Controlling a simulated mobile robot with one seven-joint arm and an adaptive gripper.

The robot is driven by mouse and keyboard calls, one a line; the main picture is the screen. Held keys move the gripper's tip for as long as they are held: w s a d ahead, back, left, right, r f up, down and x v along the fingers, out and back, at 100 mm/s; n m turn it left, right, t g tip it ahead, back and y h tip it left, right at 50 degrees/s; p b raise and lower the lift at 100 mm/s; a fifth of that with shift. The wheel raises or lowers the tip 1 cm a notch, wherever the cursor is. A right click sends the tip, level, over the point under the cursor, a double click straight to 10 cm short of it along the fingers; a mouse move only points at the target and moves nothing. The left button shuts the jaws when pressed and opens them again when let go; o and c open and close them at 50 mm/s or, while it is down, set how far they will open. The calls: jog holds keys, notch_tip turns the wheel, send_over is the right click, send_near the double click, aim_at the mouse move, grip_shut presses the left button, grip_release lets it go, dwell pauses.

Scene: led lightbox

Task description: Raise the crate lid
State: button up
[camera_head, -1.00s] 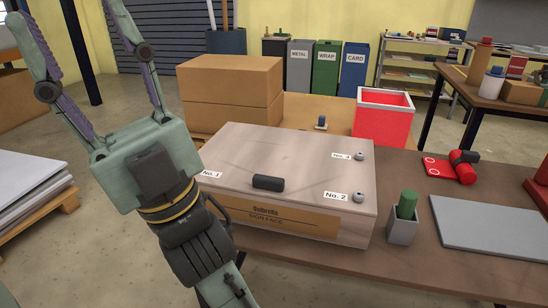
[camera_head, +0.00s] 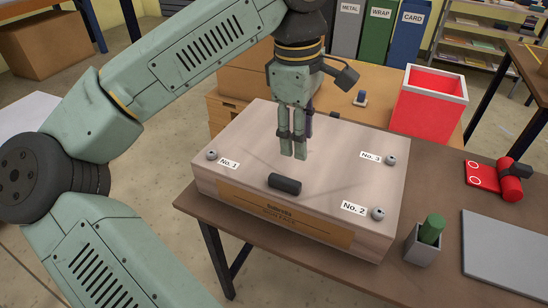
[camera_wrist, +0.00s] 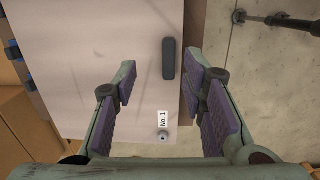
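The wooden crate (camera_head: 330,240) stands on the brown table with its pale lid (camera_head: 240,135) lying closed on top. A dark cylindrical handle (camera_head: 285,184) sits near the lid's front edge; it also shows in the wrist view (camera_wrist: 169,58). Round metal fasteners labelled No. 1 (camera_head: 212,155), No. 2 (camera_head: 378,213) and No. 3 (camera_head: 390,160) sit near the lid's corners. My gripper (camera_head: 293,152) points down over the lid, behind the handle in the head view. In the wrist view its fingers (camera_wrist: 160,82) are wide apart with nothing between them.
A grey cup (camera_head: 423,245) with a green cylinder (camera_head: 432,228) stands right of the crate. Farther right are a grey panel (camera_head: 505,250) and a red item (camera_head: 510,185). A red box (camera_head: 430,108) and cardboard boxes (camera_head: 228,105) stand behind the crate.

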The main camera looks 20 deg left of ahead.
aim_at(285, 179)
jog(key=shift+g+y, duration=0.3)
jog(key=shift+y, duration=0.1)
jog(key=f, duration=0.3)
jog(key=a+f, duration=0.1)
jog(key=f, duration=0.3)
jog(key=a+f+p, duration=0.1)
jog(key=f, duration=0.3)
jog(key=shift+s+a, duration=0.1)
jog(key=shift+s, duration=0.25)
grip_shut()
